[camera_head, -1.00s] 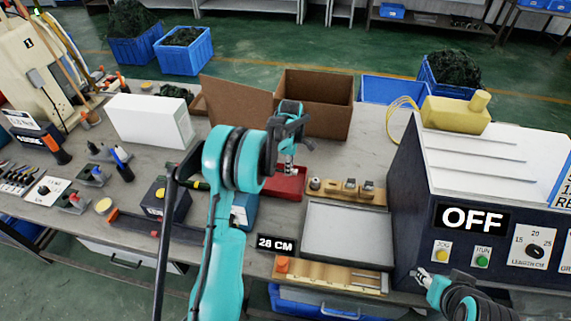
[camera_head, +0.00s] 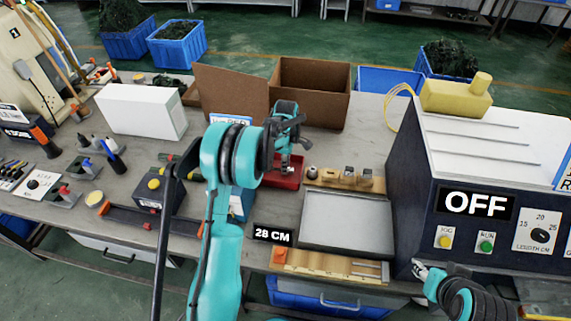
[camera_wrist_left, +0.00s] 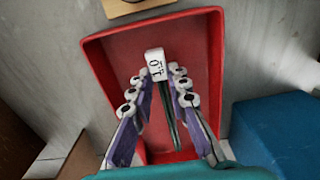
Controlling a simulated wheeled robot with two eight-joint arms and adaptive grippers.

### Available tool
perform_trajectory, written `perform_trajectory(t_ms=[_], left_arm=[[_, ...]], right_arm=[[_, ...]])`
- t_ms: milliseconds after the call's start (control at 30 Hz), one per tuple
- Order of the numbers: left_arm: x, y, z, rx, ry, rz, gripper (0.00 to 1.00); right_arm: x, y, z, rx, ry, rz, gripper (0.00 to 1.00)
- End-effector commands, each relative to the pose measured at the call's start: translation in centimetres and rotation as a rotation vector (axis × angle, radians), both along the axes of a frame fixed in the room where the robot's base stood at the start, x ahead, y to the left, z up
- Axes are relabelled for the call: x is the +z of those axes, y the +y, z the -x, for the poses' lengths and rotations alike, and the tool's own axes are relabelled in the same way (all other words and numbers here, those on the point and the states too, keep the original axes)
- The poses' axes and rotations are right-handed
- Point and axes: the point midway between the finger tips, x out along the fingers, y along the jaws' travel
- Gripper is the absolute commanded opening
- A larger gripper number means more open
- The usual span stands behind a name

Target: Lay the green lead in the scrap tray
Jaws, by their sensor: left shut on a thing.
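My left gripper (camera_head: 284,166) is over the red tray (camera_head: 291,184), pointing down. In the left wrist view the left gripper (camera_wrist_left: 158,82) is shut on a thin dark green lead (camera_wrist_left: 172,118) with a white tag (camera_wrist_left: 156,64) at its far end. The tag bears small black characters. The lead lies within the outline of the red tray (camera_wrist_left: 215,60); I cannot tell whether it touches the floor. The lead is too small to make out in the head view. My right gripper (camera_head: 420,268) is low by the front of the dark machine, its fingers unclear.
A wooden block with small fittings (camera_head: 345,180) stands right of the red tray, with a grey tray (camera_head: 347,249) in front. A blue box (camera_wrist_left: 275,135) is close beside the red tray. A cardboard box (camera_head: 312,105) stands behind. The dark machine (camera_head: 420,180) shows OFF.

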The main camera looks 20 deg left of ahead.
Motion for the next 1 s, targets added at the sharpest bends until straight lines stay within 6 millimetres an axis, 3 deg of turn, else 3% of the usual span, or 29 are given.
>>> perform_trajectory(t_ms=[133,433,467,533,867,1000], left_arm=[[-1.2,0.0,0.0,0.000,0.000,0.000,0.00],[-1.2,0.0,0.0,0.000,0.000,0.000,0.00],[-1.2,0.0,0.0,0.000,0.000,0.000,0.24],[-1.2,0.0,0.0,0.000,0.000,0.000,0.41],[-1.0,0.0,0.0,0.000,0.000,0.000,0.41],[0.5,0.0,0.0,0.000,0.000,0.000,0.41]], right_arm=[[-0.9,0.0,0.0,0.000,0.000,0.000,0.40],[-0.9,0.0,0.0,0.000,0.000,0.000,0.40],[-0.9,0.0,0.0,0.000,0.000,0.000,0.40],[-0.9,0.0,0.0,0.000,0.000,0.000,0.40],[-0.9,0.0,0.0,0.000,0.000,0.000,0.40],[-0.9,0.0,0.0,0.000,0.000,0.000,0.40]])
